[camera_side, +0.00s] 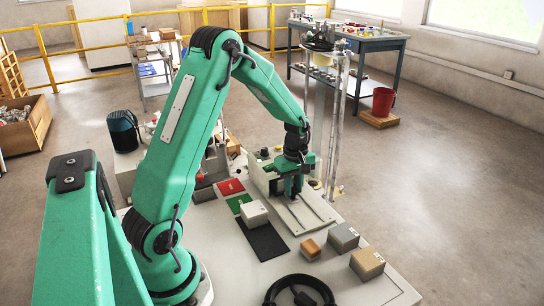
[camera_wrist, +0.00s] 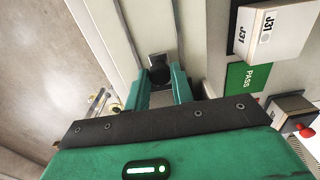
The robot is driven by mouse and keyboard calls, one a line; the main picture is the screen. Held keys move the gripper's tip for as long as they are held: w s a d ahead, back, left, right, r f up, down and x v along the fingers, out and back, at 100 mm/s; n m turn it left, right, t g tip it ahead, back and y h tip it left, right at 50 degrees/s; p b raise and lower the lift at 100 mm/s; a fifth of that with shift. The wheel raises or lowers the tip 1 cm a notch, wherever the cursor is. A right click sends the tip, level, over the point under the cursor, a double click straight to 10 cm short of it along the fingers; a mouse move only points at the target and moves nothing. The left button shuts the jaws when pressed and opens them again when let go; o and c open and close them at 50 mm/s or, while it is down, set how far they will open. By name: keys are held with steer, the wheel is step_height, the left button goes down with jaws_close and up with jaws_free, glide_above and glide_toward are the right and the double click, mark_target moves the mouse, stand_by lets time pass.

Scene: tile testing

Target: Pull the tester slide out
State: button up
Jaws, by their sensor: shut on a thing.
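The tester (camera_side: 262,176) is a pale box with coloured buttons on the work table. Light rails (camera_side: 302,212) run from it toward the front right. My gripper (camera_side: 292,192) is low over the rails, close to the tester's front. In the wrist view, my gripper (camera_wrist: 161,84) has its two green fingers shut around a dark round knob (camera_wrist: 159,75). A small grey bracket (camera_wrist: 157,58) stands beside the knob, between the rails (camera_wrist: 130,35). I take the knob to be the slide's handle. The slide's body is mostly hidden, so I cannot tell its position.
A white block (camera_side: 254,212) marked J31 in the wrist view (camera_wrist: 275,30) stands by a green PASS pad (camera_wrist: 247,78). A red pad (camera_side: 230,187) and black mat (camera_side: 263,243) lie near.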

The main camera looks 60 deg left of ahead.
mark_target(311, 221)
steer(key=shift+d, duration=5.15)
steer(key=o, duration=0.8)
steer(key=shift+r, duration=0.2)
step_height(311, 221, up, 6)
steer(key=shift+f, duration=0.15)
